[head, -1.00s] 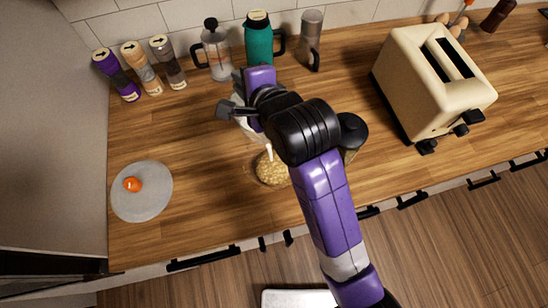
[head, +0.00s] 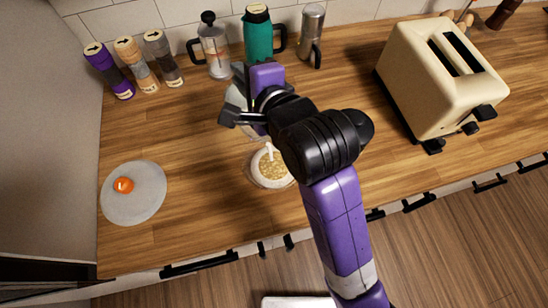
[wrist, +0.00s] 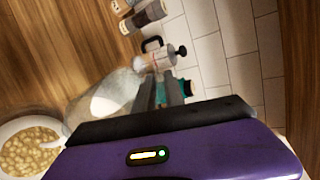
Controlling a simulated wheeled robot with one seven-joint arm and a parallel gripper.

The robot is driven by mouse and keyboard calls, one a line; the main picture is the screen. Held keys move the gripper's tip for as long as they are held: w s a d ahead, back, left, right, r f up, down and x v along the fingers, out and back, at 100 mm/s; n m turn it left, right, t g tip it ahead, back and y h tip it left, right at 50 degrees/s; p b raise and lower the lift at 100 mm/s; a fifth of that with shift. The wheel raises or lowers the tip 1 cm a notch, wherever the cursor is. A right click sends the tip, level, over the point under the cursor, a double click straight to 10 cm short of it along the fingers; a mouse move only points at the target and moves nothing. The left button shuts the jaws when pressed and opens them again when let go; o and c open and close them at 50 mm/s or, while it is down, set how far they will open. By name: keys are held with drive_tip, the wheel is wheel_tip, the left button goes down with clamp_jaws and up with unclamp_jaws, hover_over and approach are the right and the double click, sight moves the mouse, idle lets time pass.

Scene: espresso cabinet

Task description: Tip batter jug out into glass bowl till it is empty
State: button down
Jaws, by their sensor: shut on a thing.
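My gripper (head: 236,96) is shut on the batter jug (head: 234,98), which is pale and mostly hidden behind my gripper and wrist in the head view. In the wrist view the jug (wrist: 108,98) looks glassy with white inside and is tilted towards the bowl. The glass bowl (head: 251,178) stands on the counter just in front of the jug. It holds tan lumps with a white band around them, and a white streak shows at its upper part. The bowl also shows at the wrist view's lower left (wrist: 12,128). How much batter is left in the jug I cannot tell.
A grey plate (head: 133,207) with an orange item (head: 123,185) lies at left. A cream toaster (head: 430,85) stands at right.

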drive_tip(key=shift+s+d+r+t+b, duration=0.15)
drive_tip(key=shift+s+t+b, duration=0.15)
drive_tip(key=shift+b, duration=0.6)
